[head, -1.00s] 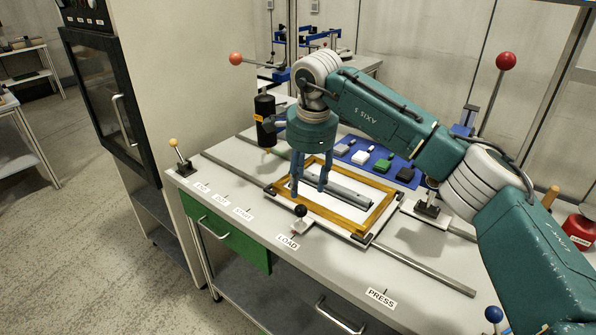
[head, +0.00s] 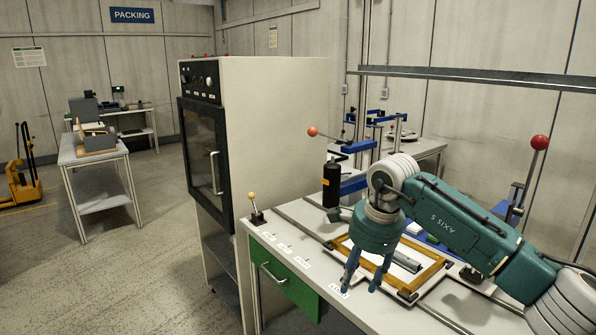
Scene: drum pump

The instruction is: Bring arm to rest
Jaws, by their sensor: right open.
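My right arm (head: 462,222), teal with white ribbed joints, comes in from the right over the workbench (head: 400,312). Its gripper (head: 359,288) points down with its two fingers apart and nothing between them. The fingers show in front of the near left part of a wooden frame (head: 432,275) that lies on the bench, over the LOAD label area. Whether the fingertips touch anything cannot be told. A grey bar (head: 402,260) lies across the frame, partly hidden by the gripper. My left gripper is not in view.
A tall cabinet (head: 275,140) with a dark glass door stands left of the bench. A black cylinder (head: 331,186) and a red-knobbed lever (head: 540,142) rise near the arm. Open floor (head: 120,270) lies left.

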